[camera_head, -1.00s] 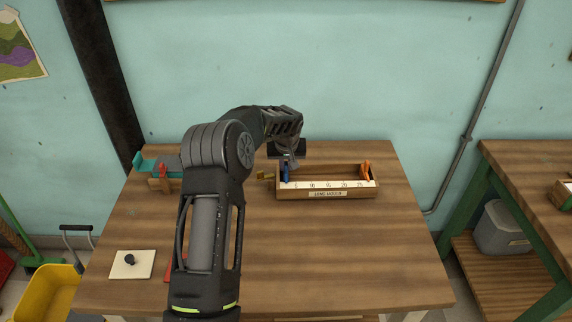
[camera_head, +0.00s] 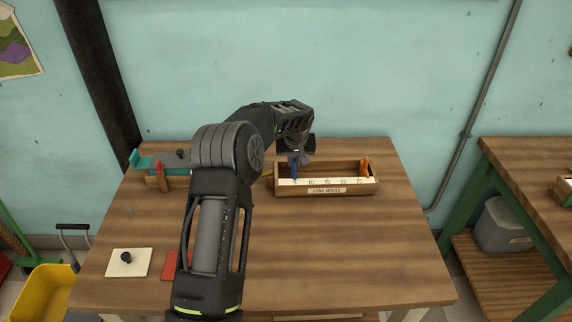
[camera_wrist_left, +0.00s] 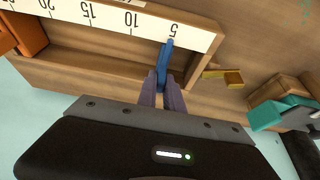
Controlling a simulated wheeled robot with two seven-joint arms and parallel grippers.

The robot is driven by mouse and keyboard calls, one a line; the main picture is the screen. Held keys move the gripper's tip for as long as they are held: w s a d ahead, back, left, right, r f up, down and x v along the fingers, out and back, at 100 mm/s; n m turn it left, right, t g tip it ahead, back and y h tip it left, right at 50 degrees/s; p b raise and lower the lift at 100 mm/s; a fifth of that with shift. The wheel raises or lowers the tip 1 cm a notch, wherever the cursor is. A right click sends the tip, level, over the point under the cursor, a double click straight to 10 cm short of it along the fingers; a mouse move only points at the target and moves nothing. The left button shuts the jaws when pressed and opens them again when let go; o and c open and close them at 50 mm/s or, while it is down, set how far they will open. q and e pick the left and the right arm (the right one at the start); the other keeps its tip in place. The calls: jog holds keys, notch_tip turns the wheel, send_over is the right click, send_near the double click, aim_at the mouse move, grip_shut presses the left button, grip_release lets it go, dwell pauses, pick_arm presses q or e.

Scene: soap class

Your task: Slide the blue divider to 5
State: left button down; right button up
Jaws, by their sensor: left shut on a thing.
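The blue divider (camera_head: 294,172) stands in the wooden long mould (camera_head: 327,191), near its left end. In the left wrist view the blue divider (camera_wrist_left: 163,66) has its tip beside the printed 5 on the white scale (camera_wrist_left: 130,20). My left gripper (camera_wrist_left: 162,88) is shut on the blue divider; in the head view the left gripper (camera_head: 295,158) reaches into the mould from above and behind. An orange divider (camera_head: 366,167) stands near the mould's right end. My right gripper is not in view.
A teal and wooden device (camera_head: 165,168) stands at the table's back left. A pale square plate with a black knob (camera_head: 129,263) and a red piece (camera_head: 172,265) lie at the front left. The table front and right are clear.

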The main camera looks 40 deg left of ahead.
aim_at(294, 174)
pick_arm(q)
jog(key=c, duration=1.5)
grip_release()
jog(key=shift+r, duration=0.1)
jog(key=b+v, duration=0.1)
jog(key=v, duration=0.6)
jog(key=shift+s+d+r+b, duration=0.15)
jog(key=shift+r+b, duration=0.1)
jog(key=shift+b, duration=0.1)
jog(key=shift+f, duration=0.1)
